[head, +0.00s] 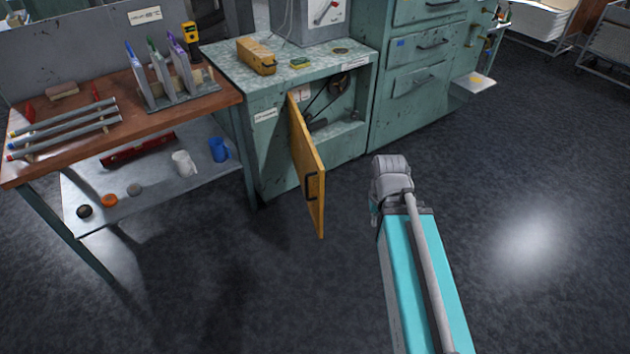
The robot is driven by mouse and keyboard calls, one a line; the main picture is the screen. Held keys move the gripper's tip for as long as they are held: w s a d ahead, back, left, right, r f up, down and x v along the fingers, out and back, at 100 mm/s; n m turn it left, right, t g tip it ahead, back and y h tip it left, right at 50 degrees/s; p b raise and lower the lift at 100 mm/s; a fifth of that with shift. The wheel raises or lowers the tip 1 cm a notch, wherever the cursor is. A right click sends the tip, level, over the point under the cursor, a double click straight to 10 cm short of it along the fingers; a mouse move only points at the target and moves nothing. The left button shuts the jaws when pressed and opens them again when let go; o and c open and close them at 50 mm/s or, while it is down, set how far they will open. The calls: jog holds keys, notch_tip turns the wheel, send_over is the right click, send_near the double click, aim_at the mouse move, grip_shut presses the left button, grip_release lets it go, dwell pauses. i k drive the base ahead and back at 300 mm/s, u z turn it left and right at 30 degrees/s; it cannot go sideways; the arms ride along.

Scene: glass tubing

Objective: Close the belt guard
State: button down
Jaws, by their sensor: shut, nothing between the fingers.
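The belt guard (311,178) is a yellow-orange hinged door with a dark handle (310,186) on its outer face. It stands open, swung out from the front of a green cabinet (280,178), with its free edge toward me. The cabinet opening (338,100) is exposed, and a pulley (339,84) and dark belt show inside it. My arm (392,180) rises at the lower right, in front of the cabinet and to the right of the guard, apart from it in the picture. My gripper is not visible in this view.
A workbench (222,98) with glass tubes and a rack stands left of the cabinet. Green drawers (418,80) stand to its right. A yellow box (256,56) sits on the cabinet top. The dark floor (540,200) is clear at the right and around the guard.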

aim_at(317, 211)
jog(key=z, duration=0.05)
jog(key=i, duration=1)
jog(key=u, duration=0.05)
